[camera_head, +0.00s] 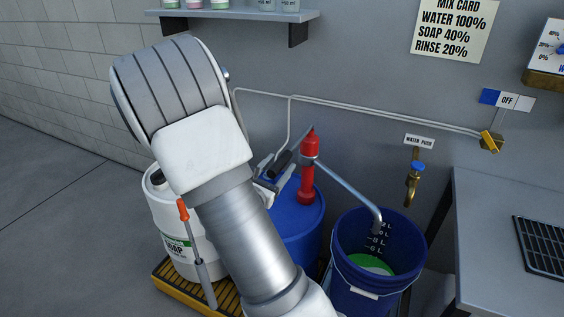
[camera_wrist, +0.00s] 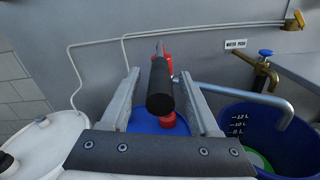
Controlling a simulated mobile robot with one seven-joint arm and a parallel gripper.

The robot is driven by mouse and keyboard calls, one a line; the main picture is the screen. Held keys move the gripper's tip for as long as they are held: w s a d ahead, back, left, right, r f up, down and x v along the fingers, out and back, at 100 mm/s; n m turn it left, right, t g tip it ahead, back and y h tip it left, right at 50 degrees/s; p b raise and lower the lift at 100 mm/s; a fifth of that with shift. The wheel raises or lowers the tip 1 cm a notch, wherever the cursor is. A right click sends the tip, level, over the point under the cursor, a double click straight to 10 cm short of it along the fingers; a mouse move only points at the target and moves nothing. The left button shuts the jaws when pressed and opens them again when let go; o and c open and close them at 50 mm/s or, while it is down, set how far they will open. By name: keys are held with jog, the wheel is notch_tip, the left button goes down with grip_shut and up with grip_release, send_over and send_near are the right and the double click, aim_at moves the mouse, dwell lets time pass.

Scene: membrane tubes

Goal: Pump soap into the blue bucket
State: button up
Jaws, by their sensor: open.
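The blue bucket (camera_head: 345,278) stands on the floor at the lower right, with level marks inside and green at its bottom; it also shows in the wrist view (camera_wrist: 245,115). A red pump (camera_head: 308,172) rises from a blue drum (camera_head: 310,222), and its metal spout (camera_head: 350,188) reaches over the bucket. A white drum (camera_head: 160,215) labelled as soap stands left of it, partly hidden by my arm. My gripper (camera_wrist: 160,75) is open, with its fingers on either side of the pump's black handle grip (camera_wrist: 160,88). I cannot tell whether they touch it.
A brass tap (camera_head: 412,185) with a blue handle is on the wall beyond the bucket. A grey bench (camera_head: 480,215) stands close on the right. An orange-handled lever (camera_head: 183,212) leans by the white drum. A yellow slatted platform (camera_head: 172,287) is under the drums. Floor at left is clear.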

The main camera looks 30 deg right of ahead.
aim_at(294, 147)
jog(key=shift+x, duration=1.15)
grip_shut()
dwell(0.6)
